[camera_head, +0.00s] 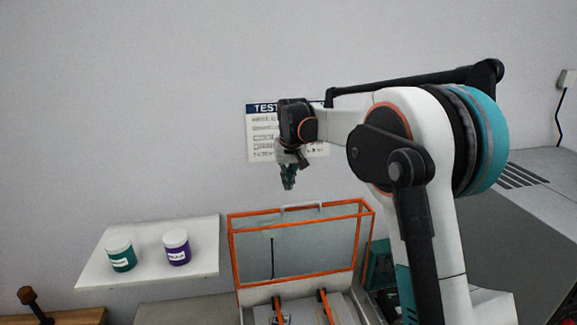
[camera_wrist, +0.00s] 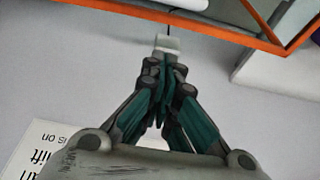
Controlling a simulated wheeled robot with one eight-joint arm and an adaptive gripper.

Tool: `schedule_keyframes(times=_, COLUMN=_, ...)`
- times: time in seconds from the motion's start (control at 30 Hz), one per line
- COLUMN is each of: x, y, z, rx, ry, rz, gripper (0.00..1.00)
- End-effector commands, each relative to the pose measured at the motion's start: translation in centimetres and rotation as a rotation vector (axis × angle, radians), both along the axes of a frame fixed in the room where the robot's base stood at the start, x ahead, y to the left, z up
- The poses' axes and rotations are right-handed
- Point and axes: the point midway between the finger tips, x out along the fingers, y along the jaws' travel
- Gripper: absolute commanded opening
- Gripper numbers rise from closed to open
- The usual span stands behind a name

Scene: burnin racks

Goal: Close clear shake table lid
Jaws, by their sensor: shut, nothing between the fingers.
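The clear lid (camera_head: 318,249) with an orange frame stands raised, upright at the back of the shake table (camera_head: 260,297). A pale handle (camera_head: 301,207) sits on its top edge. My gripper (camera_head: 289,184) is shut and empty, above and slightly behind or over the lid's top edge; the exact depth is hard to tell. In the wrist view, my gripper's fingertips (camera_wrist: 168,44) are together, close to the orange lid frame (camera_wrist: 190,22) at the top of the picture. The inside of the table is partly cut off by the bottom edge of the head view.
A white shelf (camera_head: 146,274) left of the lid holds a teal-labelled jar (camera_head: 121,253) and a purple jar (camera_head: 176,247). A printed test sheet (camera_head: 262,138) is on the wall behind my gripper. A grey cabinet (camera_head: 530,225) stands at right. Open air lies left of my gripper.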

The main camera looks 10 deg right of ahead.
Motion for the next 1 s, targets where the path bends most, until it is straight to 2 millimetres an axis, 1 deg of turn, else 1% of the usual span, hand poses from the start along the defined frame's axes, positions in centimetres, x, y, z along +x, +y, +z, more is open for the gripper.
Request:
schedule_keyframes(times=0.03, x=-0.1, y=0.0, z=-0.5, rx=0.000, ry=0.000, rz=0.000, gripper=0.00)
schedule_keyframes(times=0.1, x=-1.3, y=0.0, z=-0.9, rx=0.000, ry=0.000, rz=0.000, gripper=0.00)
schedule_keyframes(times=0.2, x=-2.3, y=0.0, z=-1.5, rx=-0.001, ry=0.000, rz=0.000, gripper=0.00)
schedule_keyframes(times=0.33, x=-3.1, y=0.0, z=-2.1, rx=-0.001, ry=0.000, rz=0.000, gripper=0.00)
schedule_keyframes(times=0.8, x=-3.4, y=0.1, z=-2.3, rx=-0.001, ry=-0.001, rz=0.000, gripper=0.00)
schedule_keyframes(times=1.0, x=-4.1, y=0.6, z=-2.5, rx=0.000, ry=-0.029, rz=0.000, gripper=0.00)
